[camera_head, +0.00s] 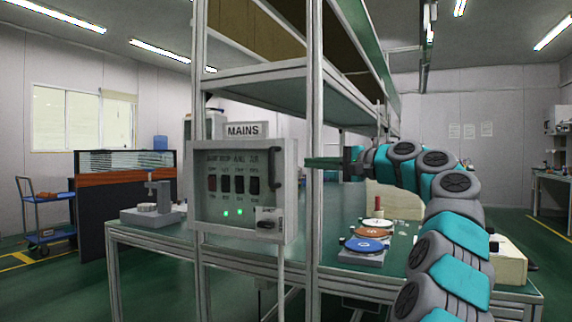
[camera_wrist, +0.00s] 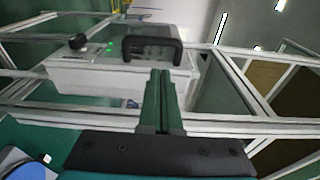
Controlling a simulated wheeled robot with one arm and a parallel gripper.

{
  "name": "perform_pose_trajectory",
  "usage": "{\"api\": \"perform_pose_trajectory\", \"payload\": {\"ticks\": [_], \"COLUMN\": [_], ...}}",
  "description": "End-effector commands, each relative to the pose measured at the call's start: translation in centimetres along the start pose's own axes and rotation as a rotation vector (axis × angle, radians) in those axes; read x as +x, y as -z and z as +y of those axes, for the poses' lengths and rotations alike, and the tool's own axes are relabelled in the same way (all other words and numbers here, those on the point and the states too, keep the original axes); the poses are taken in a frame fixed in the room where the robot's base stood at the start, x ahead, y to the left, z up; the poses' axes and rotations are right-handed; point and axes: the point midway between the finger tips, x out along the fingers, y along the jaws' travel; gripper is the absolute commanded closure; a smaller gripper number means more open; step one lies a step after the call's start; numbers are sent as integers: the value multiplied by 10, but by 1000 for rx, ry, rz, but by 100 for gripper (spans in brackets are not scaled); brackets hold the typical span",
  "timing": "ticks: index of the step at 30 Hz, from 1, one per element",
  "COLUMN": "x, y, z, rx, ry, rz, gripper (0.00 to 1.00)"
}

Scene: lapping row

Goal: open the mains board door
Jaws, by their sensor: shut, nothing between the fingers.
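The mains board (camera_head: 240,203) is a pale grey box under a sign reading MAINS (camera_head: 244,130). Its front shows several dark switches and two green lights; I see no gap at the front's edges. A black handle (camera_head: 277,168) is at its right side, and it shows as a black bar in the wrist view (camera_wrist: 152,41). A dark knob (camera_head: 268,224) sits at the lower right of the front, also in the wrist view (camera_wrist: 77,42). My gripper (camera_head: 308,162) is shut and empty, just right of the handle. In the wrist view its fingertips (camera_wrist: 163,73) point at the handle; contact cannot be told.
A metal frame post (camera_head: 315,230) stands right beside the board, close to my gripper. A shelf (camera_head: 270,85) is overhead.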

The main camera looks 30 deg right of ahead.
Motion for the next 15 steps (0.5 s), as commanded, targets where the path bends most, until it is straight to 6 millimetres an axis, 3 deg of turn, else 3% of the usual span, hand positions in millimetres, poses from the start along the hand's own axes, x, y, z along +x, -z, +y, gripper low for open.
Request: {"api": "perform_pose_trajectory", "payload": {"ticks": [5,15], "x": [13,71], "y": [1,2], "z": [1,1], "rx": [0,-1], "ry": [0,-1], "rz": [1,1], "gripper": [100,100]}}
